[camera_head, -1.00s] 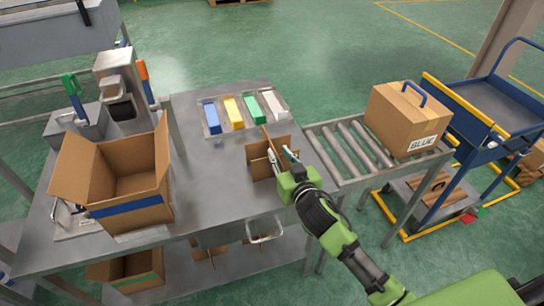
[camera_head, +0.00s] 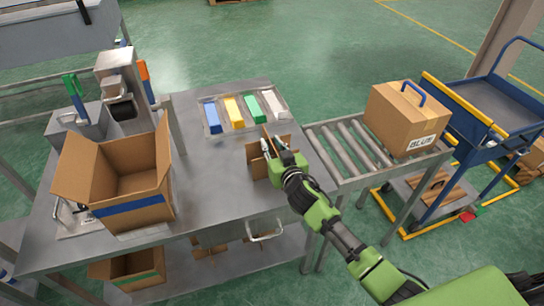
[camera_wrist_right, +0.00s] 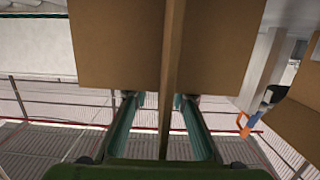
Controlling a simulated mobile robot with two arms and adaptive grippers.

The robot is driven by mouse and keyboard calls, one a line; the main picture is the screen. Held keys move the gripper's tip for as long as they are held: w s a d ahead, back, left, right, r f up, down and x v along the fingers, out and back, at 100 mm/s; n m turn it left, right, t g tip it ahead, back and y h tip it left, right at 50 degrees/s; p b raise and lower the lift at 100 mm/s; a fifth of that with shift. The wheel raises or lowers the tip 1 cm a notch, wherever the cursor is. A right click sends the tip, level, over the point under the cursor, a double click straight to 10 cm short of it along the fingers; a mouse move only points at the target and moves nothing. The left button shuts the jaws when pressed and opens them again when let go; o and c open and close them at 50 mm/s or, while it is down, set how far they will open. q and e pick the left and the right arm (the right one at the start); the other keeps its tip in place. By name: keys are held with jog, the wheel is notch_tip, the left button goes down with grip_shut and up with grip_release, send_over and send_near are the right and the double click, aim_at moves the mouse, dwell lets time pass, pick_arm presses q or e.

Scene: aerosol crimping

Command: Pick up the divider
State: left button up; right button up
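The divider (camera_head: 257,167) is a brown cardboard piece of crossed panels. It stands upright on the steel table, near its right edge. My right gripper (camera_head: 284,149) is at the divider's upper right side. In the right wrist view its two fingers (camera_wrist_right: 160,100) are spread on either side of one divider panel (camera_wrist_right: 171,80), seen edge-on, with gaps beside the panel. Other divider panels (camera_wrist_right: 222,45) spread left and right beyond the fingertips. The gripper hides part of the divider in the head view. My left gripper is not in view.
An open carton (camera_head: 130,183) with a blue stripe stands left on the table (camera_head: 215,180). A tray (camera_head: 286,104) of coloured blocks lies at the back. A roller conveyor (camera_head: 345,150) with a closed box (camera_head: 405,118) adjoins at right. The table's middle is clear.

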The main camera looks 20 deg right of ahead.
grip_shut()
